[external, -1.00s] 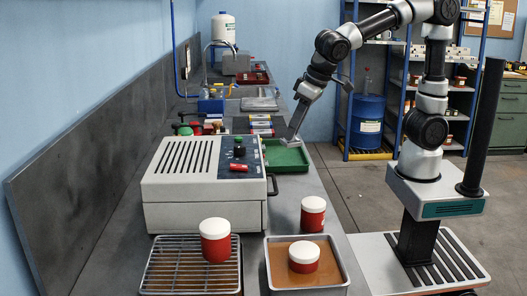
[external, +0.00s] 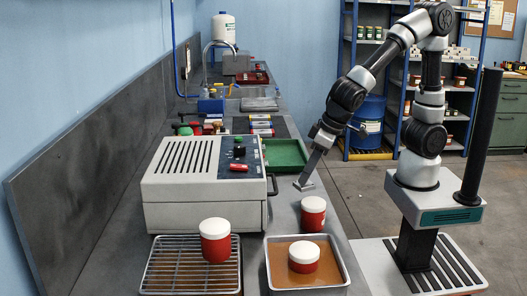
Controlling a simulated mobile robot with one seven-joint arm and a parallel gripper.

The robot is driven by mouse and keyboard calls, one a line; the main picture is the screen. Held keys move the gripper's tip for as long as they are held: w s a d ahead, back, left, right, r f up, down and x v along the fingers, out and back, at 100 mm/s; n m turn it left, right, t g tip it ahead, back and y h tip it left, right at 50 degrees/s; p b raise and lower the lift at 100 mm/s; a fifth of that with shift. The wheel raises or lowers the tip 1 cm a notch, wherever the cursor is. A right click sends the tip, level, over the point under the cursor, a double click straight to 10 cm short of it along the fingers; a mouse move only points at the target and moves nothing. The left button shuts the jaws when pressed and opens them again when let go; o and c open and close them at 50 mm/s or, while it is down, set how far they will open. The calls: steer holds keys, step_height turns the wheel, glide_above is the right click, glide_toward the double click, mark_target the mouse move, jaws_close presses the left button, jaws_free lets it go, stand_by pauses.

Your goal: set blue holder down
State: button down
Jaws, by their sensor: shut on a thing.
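My gripper (external: 304,184) is low over the bench's right edge, just behind the red jar with a white lid (external: 313,214). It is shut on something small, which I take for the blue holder. The held thing is too small and too covered by the fingers for me to make out its shape or any blue on it. I cannot tell whether it touches the bench top (external: 285,205).
The grey machine (external: 205,185) with its black side handle stands left of my gripper. A green tray (external: 285,154) lies behind. In front are a pan of brown material (external: 340,275) and a wire rack (external: 165,270), each holding a red jar.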

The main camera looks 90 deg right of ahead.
mark_target(308, 182)
steer(key=shift+f+b, duration=0.5)
steer(key=shift+f, duration=1.4)
steer(key=shift+f, duration=0.15)
steer(key=c, duration=1.6)
jaws_free()
steer(key=shift+o, duration=0.2)
